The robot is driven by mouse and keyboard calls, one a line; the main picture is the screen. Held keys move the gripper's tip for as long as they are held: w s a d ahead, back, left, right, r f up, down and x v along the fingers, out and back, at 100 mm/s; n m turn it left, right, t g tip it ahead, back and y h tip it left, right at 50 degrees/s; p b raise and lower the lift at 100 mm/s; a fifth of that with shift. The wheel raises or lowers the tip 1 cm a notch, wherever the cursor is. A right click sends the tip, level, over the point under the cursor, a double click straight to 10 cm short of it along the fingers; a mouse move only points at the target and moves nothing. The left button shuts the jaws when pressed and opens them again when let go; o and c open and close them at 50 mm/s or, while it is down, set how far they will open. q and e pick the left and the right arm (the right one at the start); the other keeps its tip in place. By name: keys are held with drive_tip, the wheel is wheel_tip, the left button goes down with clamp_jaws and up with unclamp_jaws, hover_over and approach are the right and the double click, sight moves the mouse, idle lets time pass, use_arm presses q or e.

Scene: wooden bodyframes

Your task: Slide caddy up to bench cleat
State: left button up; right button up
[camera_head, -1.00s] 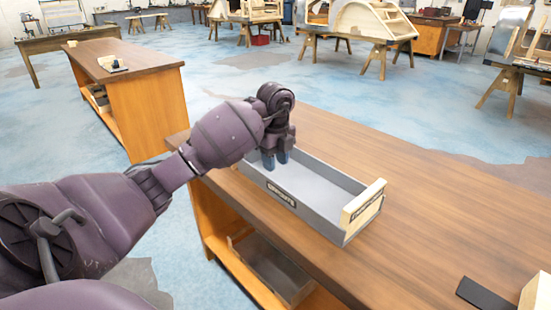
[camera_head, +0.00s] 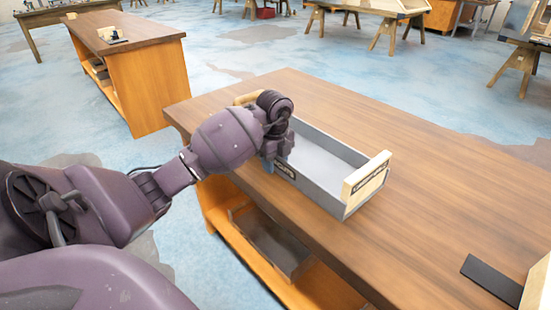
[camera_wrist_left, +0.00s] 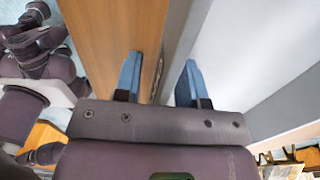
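The caddy is a grey open tray (camera_head: 325,195) with pale wooden ends, the nearer one (camera_head: 366,182) bearing a label. It lies flat on the wooden bench (camera_head: 430,190), near its left edge. My left gripper (camera_head: 275,160) is at the caddy's near long wall, toward the far end, partly hiding the wall's label. In the left wrist view my gripper (camera_wrist_left: 160,82) has its blue fingers apart, one over the bench side and one on the caddy's inner side, with the grey wall between. Contact cannot be told. A pale wooden block (camera_head: 538,288), possibly the cleat, is cut off at lower right.
A dark flat strip (camera_head: 491,281) lies beside the pale block. Bench top between caddy and strip is clear. A grey bin (camera_head: 272,245) sits on the shelf below. Another bench (camera_head: 125,50) stands at the left back, with open floor between.

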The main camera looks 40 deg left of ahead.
use_arm(q)
clamp_jaws()
idle(1.4)
unclamp_jaws()
